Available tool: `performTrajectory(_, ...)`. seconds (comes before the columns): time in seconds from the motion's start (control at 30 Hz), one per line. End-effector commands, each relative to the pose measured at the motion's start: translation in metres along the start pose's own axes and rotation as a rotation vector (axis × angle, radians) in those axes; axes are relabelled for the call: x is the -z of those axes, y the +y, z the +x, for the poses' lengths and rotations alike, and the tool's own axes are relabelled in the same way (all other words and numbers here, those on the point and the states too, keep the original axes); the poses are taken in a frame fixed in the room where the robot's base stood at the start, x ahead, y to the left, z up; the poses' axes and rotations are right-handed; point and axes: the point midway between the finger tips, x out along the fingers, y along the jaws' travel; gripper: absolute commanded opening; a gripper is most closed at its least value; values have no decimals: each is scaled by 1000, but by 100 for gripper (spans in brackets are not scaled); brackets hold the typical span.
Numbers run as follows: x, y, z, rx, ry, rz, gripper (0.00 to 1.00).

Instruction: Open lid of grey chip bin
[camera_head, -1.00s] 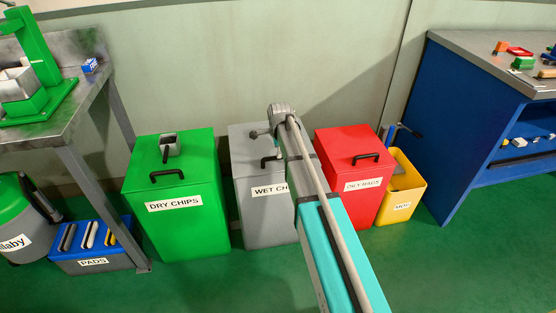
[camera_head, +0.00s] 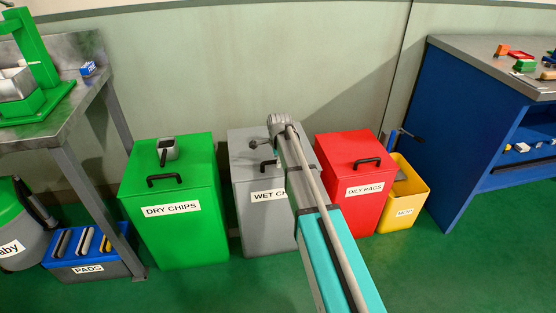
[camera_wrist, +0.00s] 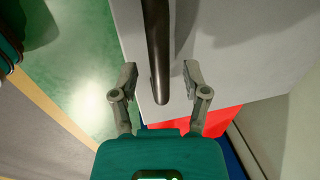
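The grey chip bin (camera_head: 262,209), labelled WET CHIPS, stands between a green bin and a red bin. Its lid (camera_head: 241,138) is shut, with a black handle (camera_head: 267,165) near the front edge, partly hidden by my arm. In the wrist view the dark handle (camera_wrist: 158,45) runs down between the fingers over the grey lid (camera_wrist: 235,60). My gripper (camera_wrist: 160,72) is open, one finger on each side of the handle, with gaps visible. In the head view my arm hides most of the gripper and part of the label.
The red OILY RAGS bin (camera_head: 347,207) stands close on the right, beside a yellow bin (camera_head: 402,213). A wall (camera_head: 250,60) is behind. Green floor (camera_head: 210,290) lies in front.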

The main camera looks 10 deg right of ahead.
Motion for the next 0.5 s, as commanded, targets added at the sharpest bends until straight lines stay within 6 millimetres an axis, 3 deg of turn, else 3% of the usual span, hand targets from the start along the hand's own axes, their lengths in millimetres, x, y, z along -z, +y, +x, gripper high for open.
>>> performTrajectory(0.03, 0, 0, 0, 0, 0, 0, 50)
performTrajectory(0.3, 0, 0, 0, 0, 0, 0, 0)
performTrajectory(0.5, 0, 0, 0, 0, 0, 0, 0)
